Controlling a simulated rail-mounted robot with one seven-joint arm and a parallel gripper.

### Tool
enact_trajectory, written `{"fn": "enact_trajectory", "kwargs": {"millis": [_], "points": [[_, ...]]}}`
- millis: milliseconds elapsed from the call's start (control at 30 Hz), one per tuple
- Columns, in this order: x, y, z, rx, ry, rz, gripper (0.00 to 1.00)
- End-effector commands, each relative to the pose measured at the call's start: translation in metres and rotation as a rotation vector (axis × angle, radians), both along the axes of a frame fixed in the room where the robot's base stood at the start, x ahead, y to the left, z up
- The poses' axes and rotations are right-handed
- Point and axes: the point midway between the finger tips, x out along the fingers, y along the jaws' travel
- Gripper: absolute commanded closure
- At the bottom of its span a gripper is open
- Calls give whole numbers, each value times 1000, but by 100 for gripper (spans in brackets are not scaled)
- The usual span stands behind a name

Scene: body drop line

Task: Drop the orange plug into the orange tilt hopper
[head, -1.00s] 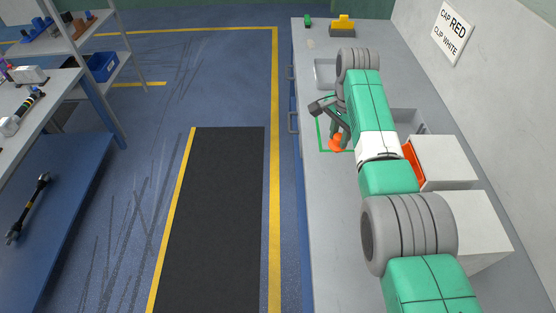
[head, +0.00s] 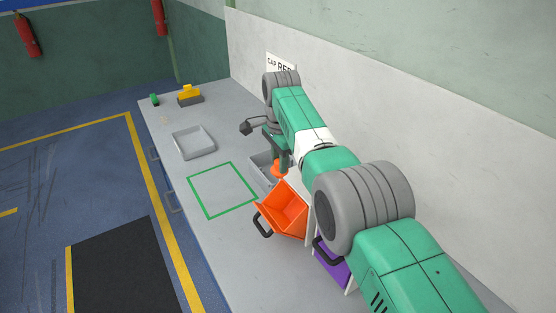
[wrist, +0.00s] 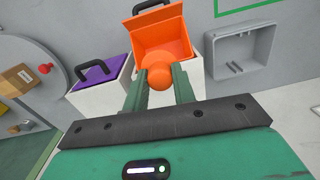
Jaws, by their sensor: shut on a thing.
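The orange plug (wrist: 160,77) is a rounded piece pinched between the two green fingers of my gripper (wrist: 160,84). In the head view the plug (head: 277,169) shows just below my gripper (head: 279,158), partly hidden by the hopper and arm. The orange tilt hopper (head: 285,212) is tipped open toward the front, with a black handle on its front. In the wrist view the hopper (wrist: 162,36) lies behind the plug, its inside looking empty where visible. The plug overlaps the hopper's near edge there; I cannot tell its height above it.
A purple hopper (head: 331,262) with a black handle is beside the orange one. A grey tray (wrist: 240,56) is on the hopper's other side. Another grey tray (head: 193,142) and a green outlined square (head: 222,190) are on the bench. The square is empty.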

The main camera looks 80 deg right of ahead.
Motion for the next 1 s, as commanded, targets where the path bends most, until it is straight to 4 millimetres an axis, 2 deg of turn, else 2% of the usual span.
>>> {"fn": "enact_trajectory", "kwargs": {"millis": [700,1000], "points": [[0,0,-77,0,0,1,100],[0,0,-82,0,0,1,100]]}}
